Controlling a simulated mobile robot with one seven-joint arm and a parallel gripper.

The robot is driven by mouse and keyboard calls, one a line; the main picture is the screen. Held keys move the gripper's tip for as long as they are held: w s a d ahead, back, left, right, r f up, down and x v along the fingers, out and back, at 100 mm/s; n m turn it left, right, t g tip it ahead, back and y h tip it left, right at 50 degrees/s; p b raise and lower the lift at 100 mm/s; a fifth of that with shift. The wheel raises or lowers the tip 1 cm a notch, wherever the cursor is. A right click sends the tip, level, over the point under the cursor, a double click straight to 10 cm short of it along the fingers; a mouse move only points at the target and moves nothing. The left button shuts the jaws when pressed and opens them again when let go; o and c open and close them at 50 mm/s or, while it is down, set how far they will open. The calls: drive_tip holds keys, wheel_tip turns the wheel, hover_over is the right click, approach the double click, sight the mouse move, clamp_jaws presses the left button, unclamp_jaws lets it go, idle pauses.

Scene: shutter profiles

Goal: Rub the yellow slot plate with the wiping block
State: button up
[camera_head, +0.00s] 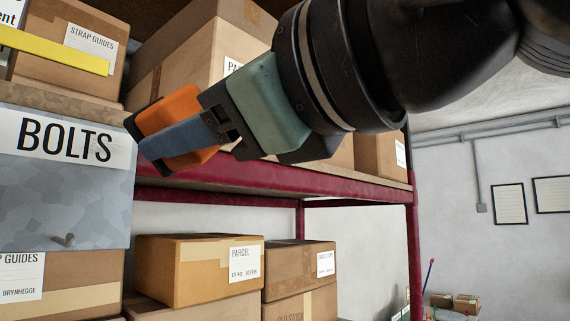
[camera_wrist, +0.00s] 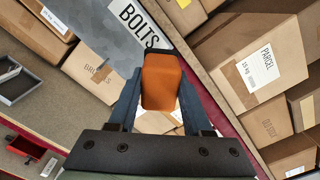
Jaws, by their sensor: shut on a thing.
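The wiping block is an orange block (camera_head: 183,108) with dark ends, held in my gripper (camera_head: 152,138). In the wrist view the same block (camera_wrist: 160,82) sits between the two blue-grey fingers of my gripper (camera_wrist: 160,90), which is shut on it. A flat yellow strip (camera_head: 55,50), which looks like the slot plate, juts in from the left edge at the upper left of the head view. My gripper is to the right of it and lower in the picture, apart from it. The strip's left end is cut off, and no slot can be made out.
A grey metal box labelled BOLTS (camera_head: 65,185) is just left of the block. A dark red shelf beam (camera_head: 270,176) runs behind my gripper. Cardboard boxes (camera_head: 198,270) fill the shelves above and below. Open room shows at the right by the wall (camera_head: 510,230).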

drive_tip(key=shift+s+d, duration=0.1)
drive_tip(key=shift+s, duration=0.05)
idle(0.4)
drive_tip(key=x, duration=0.6)
drive_tip(key=shift+w+a, duration=0.25)
drive_tip(key=shift+a, duration=0.1)
drive_tip(key=shift+p+x, duration=0.3)
drive_tip(key=shift+x, duration=0.75)
idle(0.6)
drive_tip(key=shift+s+a+f+b, duration=0.1)
drive_tip(key=shift+s+a+b, duration=0.3)
drive_tip(key=shift+s+b, duration=0.2)
drive_tip(key=shift+s+a+b, duration=0.6)
drive_tip(key=shift+s+a, duration=0.1)
drive_tip(key=shift+s, duration=0.35)
drive_tip(key=shift+w+a, duration=0.1)
drive_tip(key=shift+a, duration=0.05)
